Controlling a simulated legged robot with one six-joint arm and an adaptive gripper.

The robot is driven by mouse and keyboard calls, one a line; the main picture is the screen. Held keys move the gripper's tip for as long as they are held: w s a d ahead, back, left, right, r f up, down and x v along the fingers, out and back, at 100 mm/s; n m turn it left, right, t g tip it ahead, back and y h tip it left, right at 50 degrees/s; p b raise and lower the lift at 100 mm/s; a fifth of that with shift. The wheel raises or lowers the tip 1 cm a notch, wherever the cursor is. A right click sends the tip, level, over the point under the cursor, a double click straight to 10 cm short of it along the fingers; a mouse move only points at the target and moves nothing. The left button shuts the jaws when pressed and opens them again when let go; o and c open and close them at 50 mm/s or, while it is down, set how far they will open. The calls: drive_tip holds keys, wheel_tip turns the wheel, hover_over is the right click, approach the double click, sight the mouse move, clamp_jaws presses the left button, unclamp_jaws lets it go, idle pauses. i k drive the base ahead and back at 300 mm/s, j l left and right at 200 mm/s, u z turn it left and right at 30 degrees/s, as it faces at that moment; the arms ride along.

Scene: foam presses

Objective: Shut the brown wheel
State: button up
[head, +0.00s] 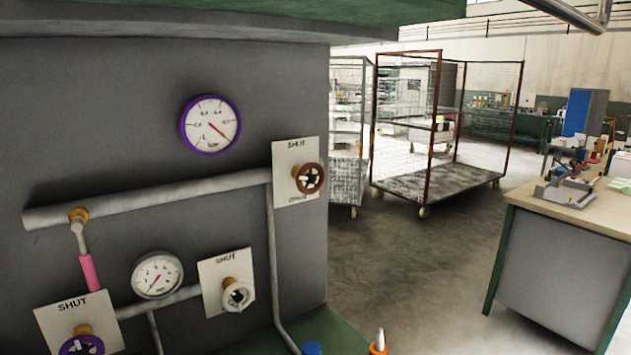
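The brown wheel (309,179) is a small round handwheel on a brass stem. It stands out in front of a white plate (297,150) at the right edge of the grey panel. A grey pipe (160,198) runs left from behind this plate. I cannot tell from the wheel how far it is turned. My gripper is not in view.
A white wheel (238,297) and a purple wheel (82,346) sit lower left on SHUT plates. A purple-rimmed gauge (211,125) and a white gauge (157,275) are on the panel. A workbench (565,205) stands right, wire cages (440,180) behind. Open floor lies between.

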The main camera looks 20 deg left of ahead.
sight(310, 177)
drive_tip(key=i+j+u, duration=0.1)
drive_tip(key=u, duration=0.25)
drive_tip(key=i+u, duration=0.5)
drive_tip(key=u, duration=0.2)
